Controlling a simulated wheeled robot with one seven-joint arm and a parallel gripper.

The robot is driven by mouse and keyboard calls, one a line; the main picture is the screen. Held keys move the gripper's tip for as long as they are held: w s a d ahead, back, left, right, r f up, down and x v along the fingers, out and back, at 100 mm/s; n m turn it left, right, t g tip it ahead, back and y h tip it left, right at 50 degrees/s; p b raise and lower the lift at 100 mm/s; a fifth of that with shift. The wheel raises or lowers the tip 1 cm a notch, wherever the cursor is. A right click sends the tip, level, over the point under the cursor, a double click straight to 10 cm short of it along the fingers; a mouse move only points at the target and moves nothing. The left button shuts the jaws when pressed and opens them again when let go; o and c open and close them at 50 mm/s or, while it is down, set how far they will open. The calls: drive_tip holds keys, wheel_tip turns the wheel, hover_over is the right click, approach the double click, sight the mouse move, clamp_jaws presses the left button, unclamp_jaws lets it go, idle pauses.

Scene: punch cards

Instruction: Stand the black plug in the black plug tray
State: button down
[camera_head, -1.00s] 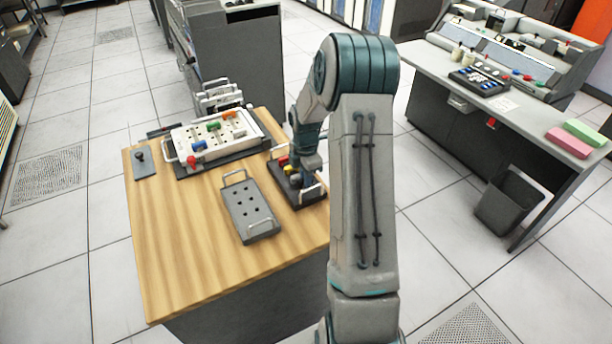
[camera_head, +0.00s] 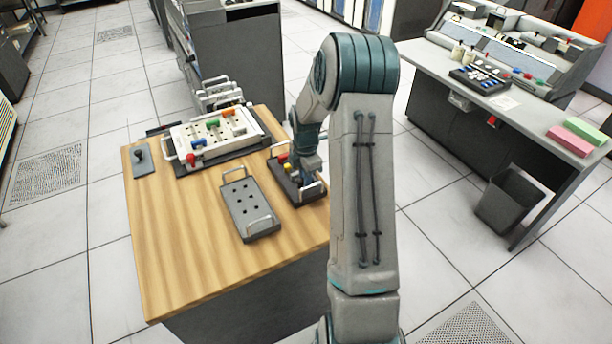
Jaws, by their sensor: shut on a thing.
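My gripper (camera_head: 311,176) is low over the dark tray (camera_head: 309,199) at the table's right edge, partly hidden by my own arm. It is shut on a dark thing that looks like the black plug; the fingers largely hide it, and I cannot tell if it touches the tray. I cannot tell which is the black plug tray.
A white board (camera_head: 179,141) with red, blue, green and orange plugs lies at the back of the wooden table (camera_head: 180,235). A small grey plate (camera_head: 143,168) with a dark knob lies at the back left. The table's front left is clear.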

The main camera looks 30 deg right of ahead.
drive_tip(key=shift+f+b, duration=0.5)
drive_tip(key=shift+f, duration=0.35)
idle(1.1)
drive_tip(key=c, duration=1.3)
unclamp_jaws()
drive_tip(key=shift+r, duration=0.15)
wheel_tip(320, 180, up, 14)
drive_tip(key=shift+f+b, duration=0.2)
drive_tip(key=shift+b, duration=0.35)
